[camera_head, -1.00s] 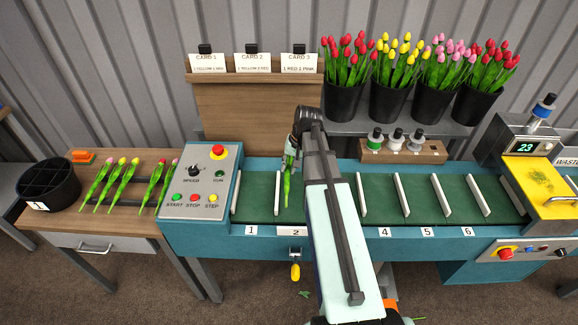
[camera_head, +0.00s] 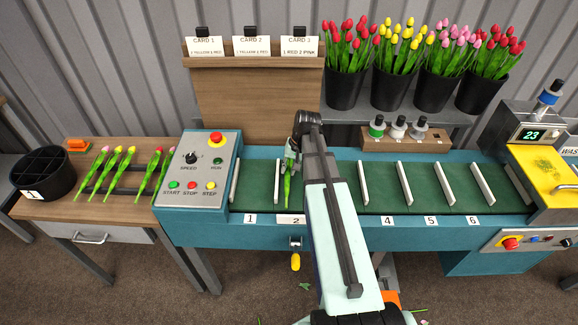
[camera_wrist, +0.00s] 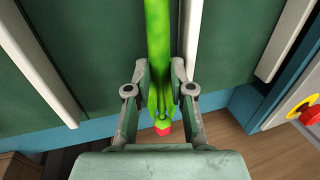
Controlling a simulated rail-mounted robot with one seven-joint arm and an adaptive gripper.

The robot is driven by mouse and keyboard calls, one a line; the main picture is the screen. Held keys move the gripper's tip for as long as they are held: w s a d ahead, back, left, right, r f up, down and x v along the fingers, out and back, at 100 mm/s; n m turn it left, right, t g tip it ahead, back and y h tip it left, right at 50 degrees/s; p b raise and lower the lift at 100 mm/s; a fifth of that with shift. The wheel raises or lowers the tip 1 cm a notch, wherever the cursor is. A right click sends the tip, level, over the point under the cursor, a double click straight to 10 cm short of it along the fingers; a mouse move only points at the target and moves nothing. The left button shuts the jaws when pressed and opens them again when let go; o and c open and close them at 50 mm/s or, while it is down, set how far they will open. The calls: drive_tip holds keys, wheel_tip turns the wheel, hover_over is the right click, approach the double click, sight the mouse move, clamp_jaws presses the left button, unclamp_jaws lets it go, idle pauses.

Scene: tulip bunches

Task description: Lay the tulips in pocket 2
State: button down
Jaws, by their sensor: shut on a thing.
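My gripper (camera_head: 292,158) is shut on a tulip (camera_head: 287,189), which hangs over pocket 2 of the green conveyor (camera_head: 333,203). Its green stem points towards the conveyor's front edge. In the wrist view the tulip (camera_wrist: 158,50) runs between the fingers (camera_wrist: 162,108), with its red head just behind them. It lies close beside one white divider (camera_wrist: 191,40); whether it touches the belt I cannot tell. The label for pocket 2 (camera_head: 291,220) shows on the front edge. My arm hides the far side of this pocket and the pocket 3 label.
More tulips lie on the wooden table (camera_head: 75,208) at left, beside a black divided bin (camera_head: 42,176). A control box (camera_head: 198,172) stands left of the belt. Pots of tulips (camera_head: 395,90) stand behind. White dividers (camera_head: 406,183) separate the visible pockets, which look empty at right.

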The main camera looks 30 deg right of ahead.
sight(288, 170)
drive_tip(key=shift+f, duration=0.35)
drive_tip(key=c, duration=0.9)
unclamp_jaws()
drive_tip(key=shift+c, duration=0.2)
drive_tip(key=shift+r+p, duration=2.45)
drive_tip(key=shift+r, duration=1.6)
drive_tip(key=shift+a, duration=0.1)
